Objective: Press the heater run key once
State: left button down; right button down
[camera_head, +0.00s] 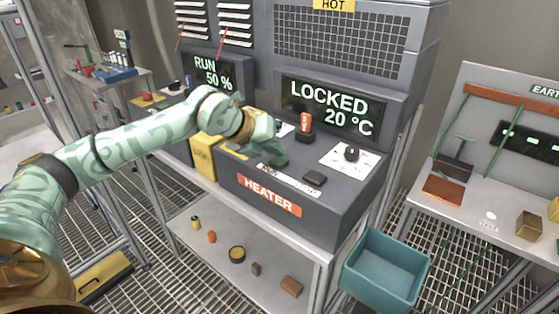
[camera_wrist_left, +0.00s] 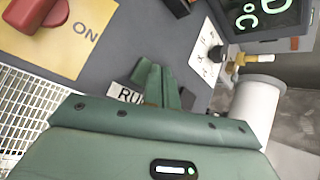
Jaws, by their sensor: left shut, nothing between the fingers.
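The heater console (camera_head: 330,215) has an orange HEATER label (camera_head: 269,195) on its front and a display (camera_head: 325,108) reading LOCKED 20 °C. My left gripper (camera_head: 278,160) is shut and empty, low over the console's sloping top. In the left wrist view its closed green fingers (camera_wrist_left: 165,85) are beside a white label (camera_wrist_left: 127,93) showing the letters RU. The rest of that label and any key by the fingertips are hidden by the gripper. A dark square key (camera_head: 315,178) lies to its right. I cannot tell whether the fingertips touch anything.
A red switch (camera_head: 306,122) stands behind the gripper. A black knob (camera_head: 351,154) on a white dial plate is right of it. A yellow ON plate (camera_wrist_left: 80,40) carries a red handle (camera_wrist_left: 38,12). A teal bin (camera_head: 385,270) stands below right.

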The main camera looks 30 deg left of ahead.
aim_at(275, 162)
pick_arm(q)
jog(key=shift+f+b, duration=0.35)
jog(key=shift+f, duration=0.3)
dwell(0.6)
jog(key=shift+r, duration=0.1)
jog(key=shift+r+p, duration=0.65)
jog(key=shift+r, duration=0.15)
notch_tip(275, 162, up, 5)
jog(key=p, duration=0.4)
jog(key=shift+r, duration=0.1)
dwell(0.8)
